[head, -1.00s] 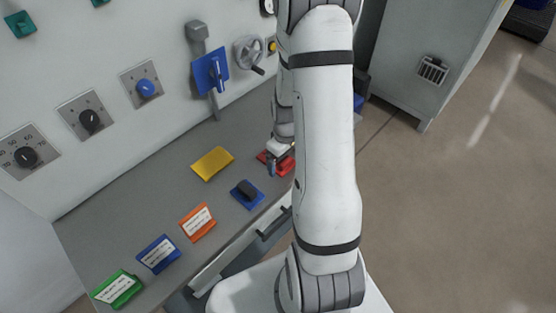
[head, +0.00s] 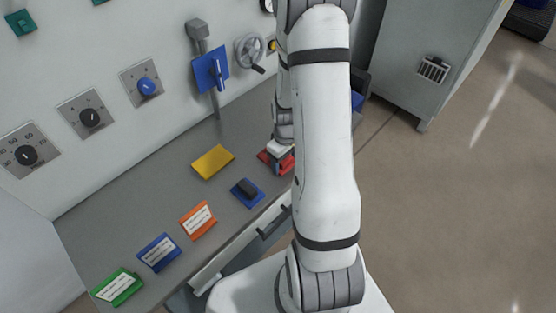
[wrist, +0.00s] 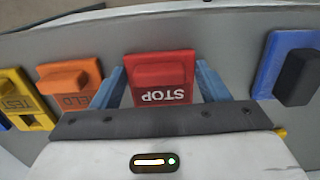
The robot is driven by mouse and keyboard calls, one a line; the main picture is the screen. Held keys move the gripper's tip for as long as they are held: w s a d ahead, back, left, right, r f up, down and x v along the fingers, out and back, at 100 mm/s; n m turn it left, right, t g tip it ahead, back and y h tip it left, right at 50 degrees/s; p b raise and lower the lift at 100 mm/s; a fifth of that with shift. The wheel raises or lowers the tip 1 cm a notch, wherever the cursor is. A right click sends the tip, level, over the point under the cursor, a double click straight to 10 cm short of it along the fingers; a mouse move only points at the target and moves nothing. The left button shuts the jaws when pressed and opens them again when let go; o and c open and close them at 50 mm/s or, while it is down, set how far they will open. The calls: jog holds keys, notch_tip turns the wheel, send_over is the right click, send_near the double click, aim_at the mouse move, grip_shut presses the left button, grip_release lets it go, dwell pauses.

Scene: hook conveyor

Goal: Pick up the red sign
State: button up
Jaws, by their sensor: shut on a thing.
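The red sign (wrist: 160,72) reads STOP, upside down in the wrist view, and lies on the grey counter. In the head view a red edge of it (head: 264,157) shows on the counter, partly hidden by my arm and gripper. In the head view the gripper (head: 281,164) is small and partly covered by my arm.
A blue sign with a black block (head: 247,192) lies close by on the counter (head: 140,215). A yellow plate (head: 212,161), an orange sign (head: 198,221), a blue sign (head: 158,253) and a green sign (head: 118,287) lie farther left. A panel with dials stands behind.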

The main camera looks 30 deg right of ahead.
notch_tip(320, 180, up, 10)
jog(key=shift+b, duration=0.35)
dwell(0.4)
